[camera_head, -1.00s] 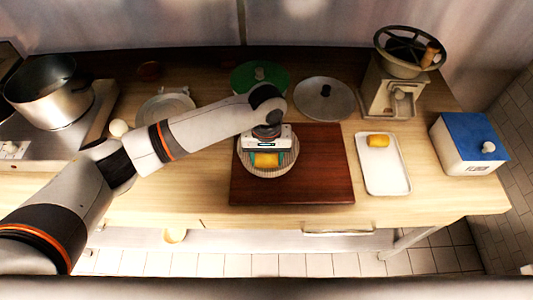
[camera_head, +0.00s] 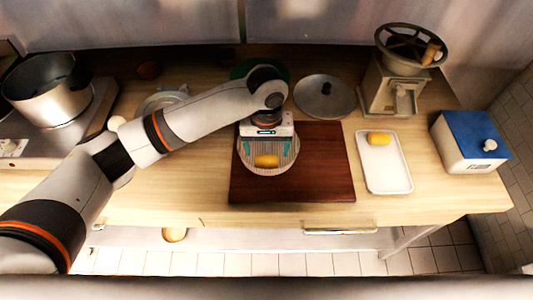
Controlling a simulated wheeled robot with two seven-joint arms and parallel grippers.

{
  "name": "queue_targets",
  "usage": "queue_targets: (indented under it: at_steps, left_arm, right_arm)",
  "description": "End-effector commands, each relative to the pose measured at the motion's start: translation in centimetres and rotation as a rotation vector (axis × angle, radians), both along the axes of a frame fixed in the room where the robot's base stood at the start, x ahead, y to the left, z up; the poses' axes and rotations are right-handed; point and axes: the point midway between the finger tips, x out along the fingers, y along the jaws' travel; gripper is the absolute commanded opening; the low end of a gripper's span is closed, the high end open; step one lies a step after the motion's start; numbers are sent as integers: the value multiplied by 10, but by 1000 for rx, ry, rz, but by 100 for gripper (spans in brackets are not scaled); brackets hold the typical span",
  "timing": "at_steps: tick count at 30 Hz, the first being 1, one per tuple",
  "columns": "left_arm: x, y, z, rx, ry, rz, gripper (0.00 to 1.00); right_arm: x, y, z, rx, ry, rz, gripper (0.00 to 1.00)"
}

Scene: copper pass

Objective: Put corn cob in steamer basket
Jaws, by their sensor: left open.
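A yellow corn cob (camera_head: 267,161) lies in the round, light-coloured steamer basket (camera_head: 268,171), which sits on a dark red-brown board. My left gripper (camera_head: 267,148) is over the back part of the basket, its teal fingertips spread apart on either side, just behind the cob. It is open and does not hold the cob. A second yellow piece (camera_head: 379,138), also like corn, lies on a white tray (camera_head: 384,178) to the right. My right gripper is not in view.
The dark board (camera_head: 325,165) has free room right of the basket. A grey lid (camera_head: 324,96), a grinder with a wheel (camera_head: 397,85) and a blue-topped box (camera_head: 470,140) stand behind and right. A steel pot (camera_head: 48,95) is at the left.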

Motion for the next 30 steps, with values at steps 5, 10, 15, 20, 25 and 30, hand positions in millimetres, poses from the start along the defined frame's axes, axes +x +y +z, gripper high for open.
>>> queue_targets:
  at_steps: [5,10,15,20,25,30]
  left_arm:
    - [1,-1,39,-4,-6,-2,76]
    - [0,-1,69,-2,-3,-2,76]
    - [0,-1,85,-1,-2,0,76]
    - [0,-1,88,0,0,0,76]
    - [0,-1,88,0,0,0,76]
    - [0,-1,88,0,0,0,76]
  right_arm:
    - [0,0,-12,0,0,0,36]
    - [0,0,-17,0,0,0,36]
    - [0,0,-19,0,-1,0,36]
    - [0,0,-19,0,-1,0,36]
    - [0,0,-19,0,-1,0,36]
    - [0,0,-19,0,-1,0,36]
